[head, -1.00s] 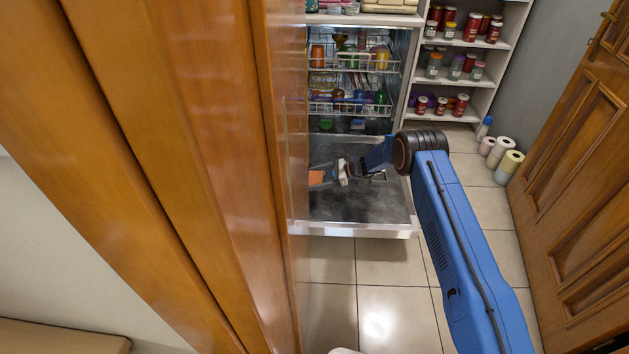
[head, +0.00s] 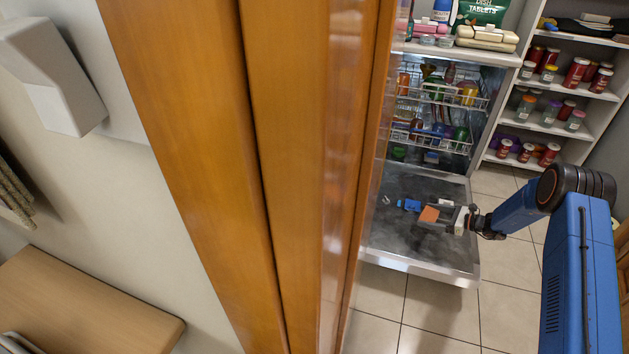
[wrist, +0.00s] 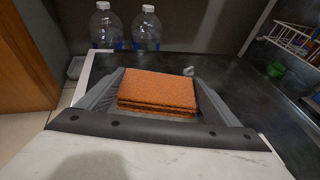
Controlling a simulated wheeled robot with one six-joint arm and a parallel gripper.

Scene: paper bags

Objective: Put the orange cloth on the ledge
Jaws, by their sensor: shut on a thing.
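The orange cloth (wrist: 157,88), a folded, layered block, sits between the fingers of my gripper (wrist: 158,80) in the wrist view. My gripper is shut on it. In the head view the cloth (head: 429,214) shows as a small orange patch at my gripper (head: 436,214), in front of the open dishwasher door; the gap between them cannot be judged. Which surface is the ledge is not certain; a flat wooden top (head: 85,300) lies at the lower left, beyond the wooden panels.
Tall wooden panels (head: 290,180) stand between the dishwasher side and the left side. The dishwasher door (head: 425,255) is lowered. Shelves with jars (head: 560,105) stand at the back right. Two clear bottles (wrist: 124,30) stand behind the cloth. Tiled floor (head: 440,310) is clear in front.

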